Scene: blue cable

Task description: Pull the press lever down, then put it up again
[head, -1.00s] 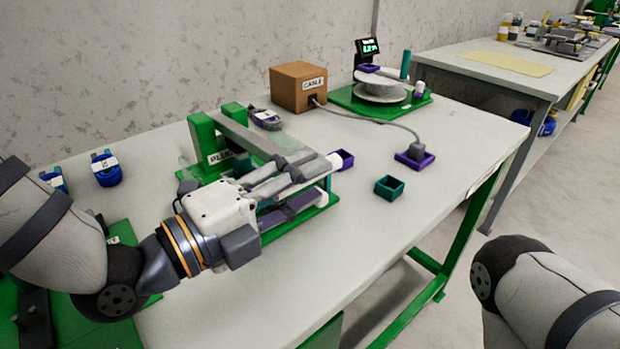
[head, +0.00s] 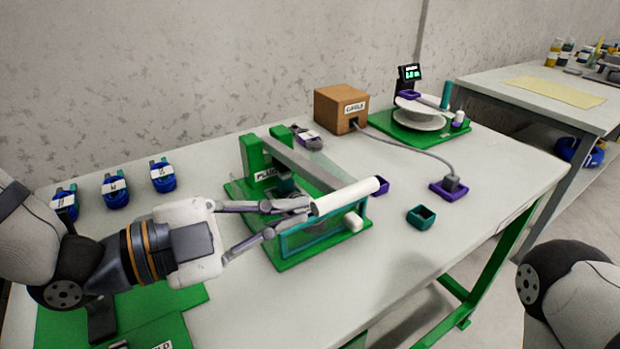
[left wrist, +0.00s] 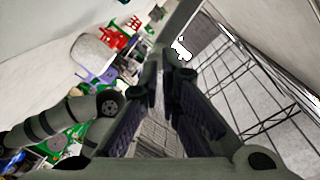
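The press (head: 258,181) stands on a green base on the table, with a label on its green post. Its grey lever (head: 310,165) runs from the post toward the front right and ends in a white cylindrical handle (head: 347,196), which is above a teal frame at the front of the base. I cannot tell exactly how far the lever is raised. My left gripper (head: 290,219) is at the left end of the handle, with its fingers apart and nothing seen between them. The left wrist view shows its two dark fingers (left wrist: 168,85) apart. My right gripper is out of view.
A cardboard box (head: 341,109) with a cable and a green-based stand (head: 420,124) with a display are at the back. Several blue spools (head: 117,192) stand at left.

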